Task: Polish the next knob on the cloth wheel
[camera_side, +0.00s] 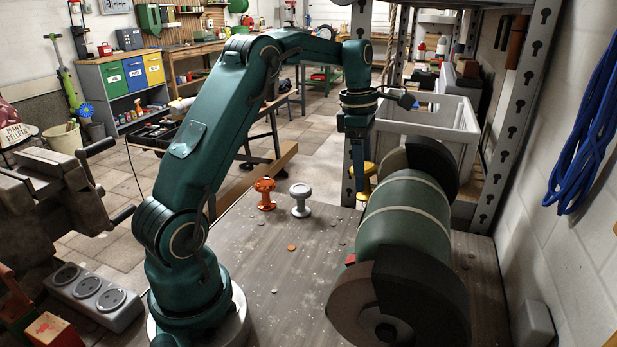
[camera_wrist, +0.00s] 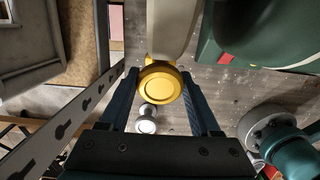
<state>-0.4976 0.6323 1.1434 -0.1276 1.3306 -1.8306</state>
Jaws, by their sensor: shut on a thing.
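My gripper (camera_side: 359,182) points down at the far end of the bench grinder (camera_side: 405,220). It is shut on a yellow knob (camera_side: 368,172). In the wrist view the knob's round face (camera_wrist: 160,86) shows between the two fingers of my gripper (camera_wrist: 160,80). The pale cloth wheel (camera_wrist: 174,28) is right against the knob's upper edge there; I cannot tell whether they touch. In the side view the far wheel (camera_side: 392,163) is partly hidden. An orange knob (camera_side: 265,194) and a silver knob (camera_side: 300,201) stand on the bench; the silver one also shows in the wrist view (camera_wrist: 147,120).
The wooden bench top (camera_side: 260,245) is mostly clear between my base and the grinder. A dark guarded wheel (camera_side: 415,295) is at the grinder's near end. A perforated steel post (camera_side: 515,110) and a pale crate (camera_side: 430,125) stand beyond. A vise (camera_side: 50,190) is at left.

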